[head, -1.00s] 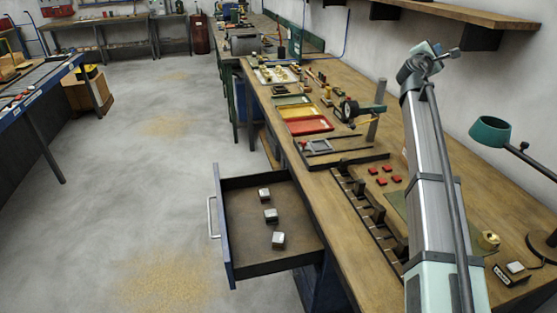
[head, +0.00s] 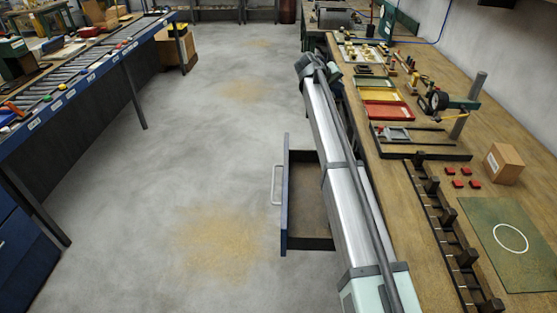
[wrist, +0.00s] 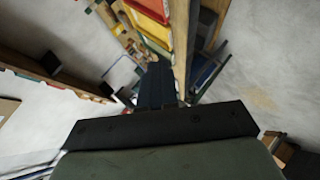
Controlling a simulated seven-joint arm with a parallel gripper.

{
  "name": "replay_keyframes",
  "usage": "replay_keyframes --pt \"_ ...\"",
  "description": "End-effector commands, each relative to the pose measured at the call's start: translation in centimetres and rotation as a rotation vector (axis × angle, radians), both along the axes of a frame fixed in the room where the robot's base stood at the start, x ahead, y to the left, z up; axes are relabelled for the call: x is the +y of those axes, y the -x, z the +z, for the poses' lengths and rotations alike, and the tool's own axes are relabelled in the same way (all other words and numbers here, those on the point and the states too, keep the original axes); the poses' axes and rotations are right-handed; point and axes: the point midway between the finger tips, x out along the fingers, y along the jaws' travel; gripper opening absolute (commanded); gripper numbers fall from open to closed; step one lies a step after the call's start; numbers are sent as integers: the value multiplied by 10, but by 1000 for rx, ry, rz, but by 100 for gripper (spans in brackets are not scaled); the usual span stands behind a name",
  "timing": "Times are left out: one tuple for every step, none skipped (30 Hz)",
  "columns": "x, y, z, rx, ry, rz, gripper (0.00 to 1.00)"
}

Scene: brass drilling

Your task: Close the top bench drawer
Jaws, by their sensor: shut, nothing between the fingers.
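The top bench drawer (head: 285,218) stands pulled out to the left from under the bench in the head view. It has a blue front and a pale bar handle (head: 277,185). The visible part of its dark inside is empty, and my arm hides its right side. A blue-edged dark shape in the wrist view, right of the bench edge, looks like the drawer (wrist: 208,76). My gripper (wrist: 156,72) shows in the wrist view as dark fingers, shut and empty. In the head view I cannot make out its fingers. I see no contact with the drawer.
The bench top (head: 405,170) carries a black slotted rack (head: 450,235), a cardboard box (head: 503,163), a green mat (head: 510,245), red blocks and coloured trays (head: 390,110). The floor (head: 170,180) left of the drawer is clear. A roller table (head: 85,75) stands at the left.

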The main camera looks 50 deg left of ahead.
Motion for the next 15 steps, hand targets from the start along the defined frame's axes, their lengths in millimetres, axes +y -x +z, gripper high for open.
replay_keyframes --pt "31 25 -14 39 -33 -13 0" --pt "44 39 -21 62 -54 -26 0" --pt "63 59 -31 93 -80 -43 0" --pt "76 74 -39 116 -99 -58 0" --pt "88 90 -47 139 -116 -73 0" --pt "105 111 -57 168 -137 -93 0" --pt "115 126 -64 188 -150 -108 0" --pt "126 141 -70 209 -164 -122 0" --pt "138 159 -78 232 -179 -142 0" --pt "146 173 -85 249 -188 -157 0" --pt "154 186 -91 265 -196 -170 0" --pt "163 202 -99 284 -204 -188 0" --pt "170 213 -106 297 -211 -200 0" --pt "176 225 -112 310 -217 -213 0" --pt "183 240 -121 324 -223 -230 0"
